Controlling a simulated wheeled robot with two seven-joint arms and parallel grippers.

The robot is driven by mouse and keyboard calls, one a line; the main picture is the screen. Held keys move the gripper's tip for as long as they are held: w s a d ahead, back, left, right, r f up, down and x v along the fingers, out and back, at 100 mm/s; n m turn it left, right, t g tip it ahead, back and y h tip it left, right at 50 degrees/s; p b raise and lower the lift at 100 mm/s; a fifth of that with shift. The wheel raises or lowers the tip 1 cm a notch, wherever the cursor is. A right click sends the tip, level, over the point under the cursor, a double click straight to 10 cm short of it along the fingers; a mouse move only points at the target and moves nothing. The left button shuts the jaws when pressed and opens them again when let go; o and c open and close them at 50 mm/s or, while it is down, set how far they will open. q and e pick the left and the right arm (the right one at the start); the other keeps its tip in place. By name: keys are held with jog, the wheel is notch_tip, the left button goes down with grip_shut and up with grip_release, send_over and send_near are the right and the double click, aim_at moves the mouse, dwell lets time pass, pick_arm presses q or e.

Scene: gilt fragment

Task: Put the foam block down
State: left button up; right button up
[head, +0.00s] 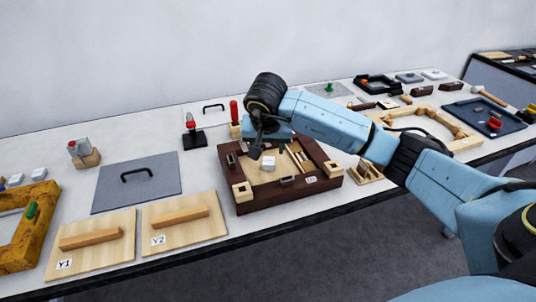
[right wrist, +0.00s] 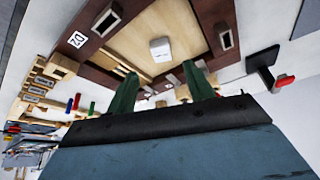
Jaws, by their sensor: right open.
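A small white block, which looks like the foam block (head: 268,163), lies on the light wooden floor inside a dark brown wooden frame (head: 290,195). In the right wrist view the white block (right wrist: 160,49) sits clear of the fingers, with bare wood around it. My right gripper (head: 264,148) is above the back part of the frame, close behind the block. Its two green fingers (right wrist: 160,72) are spread apart with nothing between them. My left gripper is not in view.
Small blocks and wooden strips sit in and on the dark frame. Left of it are two wooden boards with handles, Y1 (head: 93,245) and Y2 (head: 184,224), and a grey plate (head: 138,182). A red-handled clamp (head: 192,134) stands behind. A pale wooden frame (head: 430,122) lies right.

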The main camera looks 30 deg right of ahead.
jog(key=v, duration=0.2)
jog(key=shift+s+r, duration=0.1)
jog(key=shift+r, duration=0.25)
